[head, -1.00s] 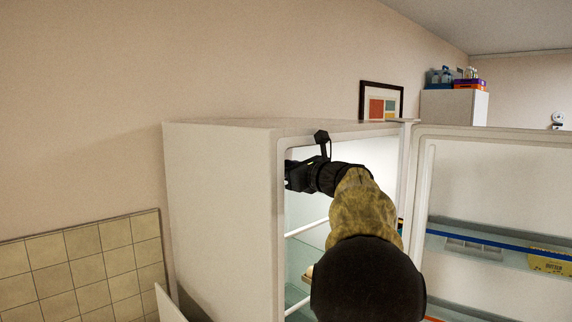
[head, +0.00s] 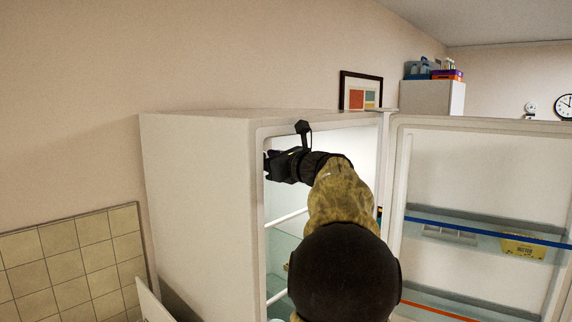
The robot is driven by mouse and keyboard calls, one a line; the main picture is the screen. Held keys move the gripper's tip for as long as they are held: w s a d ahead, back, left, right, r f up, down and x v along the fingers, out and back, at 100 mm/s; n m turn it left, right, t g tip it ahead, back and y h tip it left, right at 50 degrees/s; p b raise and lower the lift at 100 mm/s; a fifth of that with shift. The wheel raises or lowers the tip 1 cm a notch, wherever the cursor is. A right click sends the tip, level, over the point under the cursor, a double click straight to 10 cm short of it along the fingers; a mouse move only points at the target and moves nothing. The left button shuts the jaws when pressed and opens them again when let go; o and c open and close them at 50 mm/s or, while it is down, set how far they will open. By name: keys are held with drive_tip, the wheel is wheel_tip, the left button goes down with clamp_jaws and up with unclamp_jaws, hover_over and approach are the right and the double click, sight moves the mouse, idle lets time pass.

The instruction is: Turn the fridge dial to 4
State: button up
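The white fridge (head: 200,200) stands open, with its door (head: 480,170) swung out to the right. My arm reaches into the lit upper part of the compartment. My gripper (head: 272,166) is at the inner left side, near the front edge of the fridge wall. Its fingertips are hidden behind that edge, so I cannot tell whether it is open or shut. The dial is not visible in this view; the fridge wall and my arm hide much of the interior.
Shelf edges (head: 287,219) show below my arm. The door holds bins with a blue-edged rail (head: 480,231) and a yellow butter tub (head: 522,247). A framed picture (head: 360,91) and a cabinet (head: 432,97) stand behind. Tiled wall (head: 70,260) is at left.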

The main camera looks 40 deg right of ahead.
drive_tip(key=s+b, duration=0.5)
drive_tip(key=s, duration=1.2)
drive_tip(key=shift+d, duration=0.25)
drive_tip(key=shift+w+d, duration=0.1)
